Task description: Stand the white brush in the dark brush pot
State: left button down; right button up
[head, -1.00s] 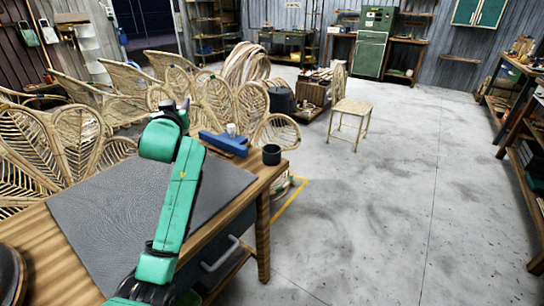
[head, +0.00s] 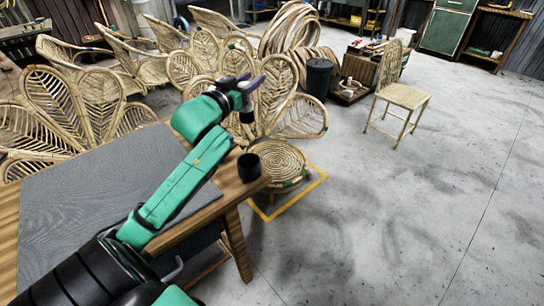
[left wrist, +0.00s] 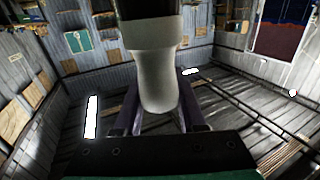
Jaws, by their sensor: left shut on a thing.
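My left gripper (head: 252,84) is above the right end of the table in the head view. It is shut on the white brush, whose pale handle (left wrist: 158,80) fills the middle of the left wrist view between the purple fingers. A grey band and a darker part of the brush show at that view's top edge. In the head view my gripper mostly hides the brush; a small dark part (head: 246,117) shows below it. The dark brush pot (head: 249,167) stands upright at the table's right corner, lower in the picture than the gripper. Its inside is dark. My right gripper is not in view.
The wooden table (head: 232,190) carries a dark grey mat (head: 90,190). Beyond it stand several rattan chair backs and a round rattan seat (head: 278,165) inside a yellow floor outline. A rattan chair (head: 402,97) stands further right. The floor at right is clear.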

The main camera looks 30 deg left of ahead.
aim_at(248, 114)
pick_arm(q)
jog(key=f, duration=0.3)
jog(key=s+f+b, duration=0.1)
jog(key=f, duration=0.5)
jog(key=shift+s+a+f, duration=0.25)
jog(key=shift+f, duration=0.05)
notch_tip(248, 114, down, 10)
jog(key=b, duration=0.1)
jog(key=shift+w+b, duration=0.2)
jog(key=shift+b, duration=0.1)
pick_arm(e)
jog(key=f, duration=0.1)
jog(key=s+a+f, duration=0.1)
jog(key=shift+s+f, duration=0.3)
pick_arm(q)
jog(key=shift+d, duration=0.1)
jog(key=shift+f, duration=0.25)
jog(key=shift+c, duration=2.4)
grip_release()
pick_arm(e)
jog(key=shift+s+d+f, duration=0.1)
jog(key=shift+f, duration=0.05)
